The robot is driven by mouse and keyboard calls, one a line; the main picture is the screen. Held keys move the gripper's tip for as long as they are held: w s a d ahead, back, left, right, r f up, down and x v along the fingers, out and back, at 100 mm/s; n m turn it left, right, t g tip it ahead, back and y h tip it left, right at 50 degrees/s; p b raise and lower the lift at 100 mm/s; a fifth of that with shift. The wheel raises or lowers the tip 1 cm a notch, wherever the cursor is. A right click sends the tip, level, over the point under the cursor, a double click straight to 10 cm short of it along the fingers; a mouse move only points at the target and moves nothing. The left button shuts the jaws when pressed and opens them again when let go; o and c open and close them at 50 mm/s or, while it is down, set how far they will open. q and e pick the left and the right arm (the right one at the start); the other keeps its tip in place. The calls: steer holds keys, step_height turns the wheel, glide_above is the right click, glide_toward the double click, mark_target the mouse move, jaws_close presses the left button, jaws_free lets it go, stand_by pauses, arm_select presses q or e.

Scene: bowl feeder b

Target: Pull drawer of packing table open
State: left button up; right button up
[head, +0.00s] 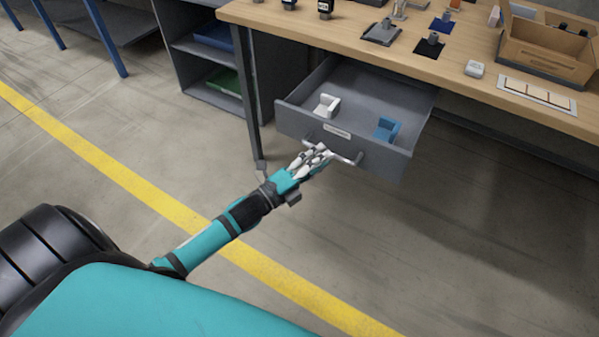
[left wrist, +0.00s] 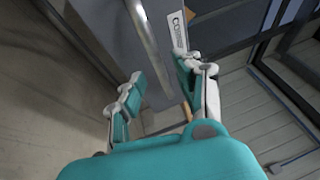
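The grey drawer (head: 292,117) of the packing table (head: 330,32) stands pulled out, its inside visible from above. A white part (head: 326,105) and a blue part (head: 387,129) lie in it. The drawer's bar handle (head: 347,158) runs along its front, partly covered by my left gripper (head: 322,152). In the left wrist view, the fingers of the left gripper (left wrist: 160,88) are spread apart. The handle (left wrist: 146,35) shows in the gap beyond them, and I see no finger closed on it. The drawer label (left wrist: 179,32) is close by. My right gripper is not in view.
The tabletop carries several small tools and parts, a cardboard box (head: 545,50) and a flat white-edged tray (head: 537,95). A grey shelf unit (head: 195,60) with blue and green bins stands left of the table leg. The floor in front of the drawer is clear.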

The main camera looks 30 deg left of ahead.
arm_select(q)
steer(key=v, duration=0.9)
